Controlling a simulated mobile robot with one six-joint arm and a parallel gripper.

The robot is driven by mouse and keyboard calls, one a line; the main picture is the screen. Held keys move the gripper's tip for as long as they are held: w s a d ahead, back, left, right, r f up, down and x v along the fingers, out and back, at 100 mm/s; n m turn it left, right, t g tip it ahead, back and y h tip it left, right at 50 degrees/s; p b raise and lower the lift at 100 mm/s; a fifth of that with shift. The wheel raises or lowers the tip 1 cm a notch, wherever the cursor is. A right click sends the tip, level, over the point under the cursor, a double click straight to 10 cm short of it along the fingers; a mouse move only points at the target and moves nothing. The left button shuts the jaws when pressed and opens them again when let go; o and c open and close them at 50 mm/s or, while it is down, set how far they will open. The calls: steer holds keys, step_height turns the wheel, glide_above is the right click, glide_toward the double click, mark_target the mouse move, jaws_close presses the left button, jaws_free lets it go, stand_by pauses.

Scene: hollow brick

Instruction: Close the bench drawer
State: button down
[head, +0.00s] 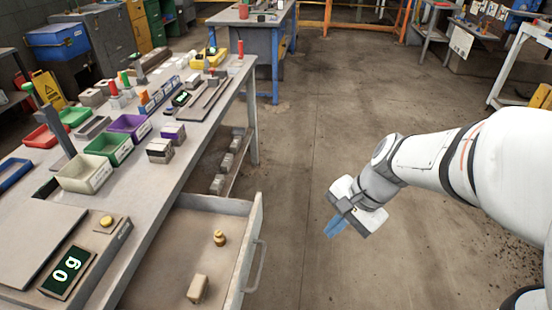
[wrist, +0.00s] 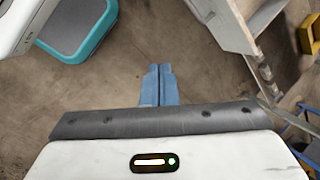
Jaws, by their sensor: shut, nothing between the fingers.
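The bench drawer (head: 160,264) is pulled out from under the workbench in the head view. Its grey bar handle (head: 255,266) is on the front panel (head: 250,240), facing right. Inside lie a small brass weight (head: 219,238) and a beige block (head: 198,289). My gripper (head: 334,227) is to the right of the drawer front, apart from the handle, over the floor. Its blue fingers are together and empty, also in the wrist view (wrist: 159,85). The drawer's near end is cut off by the head view's lower edge.
The workbench top (head: 150,200) carries bins, a scale (head: 68,273) reading 0 g and several small items. A lower shelf (head: 230,160) holds blocks. The floor (head: 310,130) between drawer and arm is clear. A second bench (head: 250,20) stands at the back.

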steer(key=w+a+f+m+y+b, duration=0.5)
steer(key=w+f+m, duration=0.4)
steer(key=f+m, duration=0.2)
steer(key=b, duration=0.2)
glide_toward(255, 236)
steer(key=d+f+x, duration=0.1)
steer(key=x, duration=0.5)
steer(key=shift+a+r, duration=0.15)
steer(key=shift+a, duration=0.3)
steer(key=shift+w, duration=0.15)
